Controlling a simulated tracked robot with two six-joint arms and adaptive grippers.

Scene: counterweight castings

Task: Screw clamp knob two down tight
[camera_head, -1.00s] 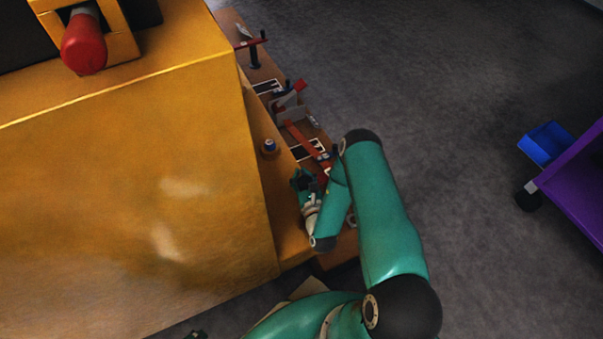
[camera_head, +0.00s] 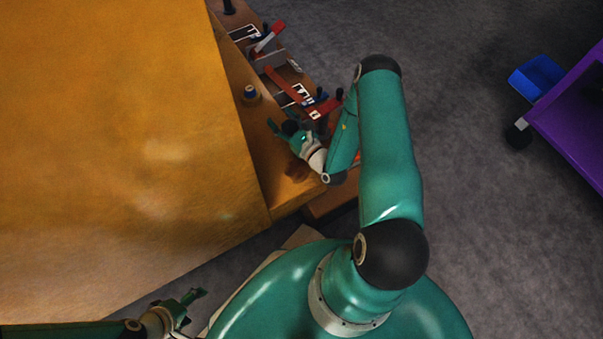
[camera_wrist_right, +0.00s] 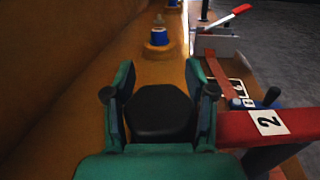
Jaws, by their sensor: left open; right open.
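A red clamp marked 2 (camera_wrist_right: 240,128) is at the right of the right wrist view, with a dark-ended handle (camera_wrist_right: 271,97) and a small blue part beside it. In the head view a red clamp (camera_head: 326,108) lies just right of my right gripper (camera_head: 279,122). Which part is the clamp knob I cannot tell for sure. My left gripper (camera_head: 190,303) is open and empty at the lower left, away from the clamps.
A large orange casting (camera_head: 110,150) fills the left. A blue-banded post (camera_head: 250,92) stands on its ledge, also in the wrist view (camera_wrist_right: 158,36). Other red clamps (camera_head: 283,86) lie further back on the bench. A purple cart (camera_head: 575,115) with a blue bin (camera_head: 538,78) is far right.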

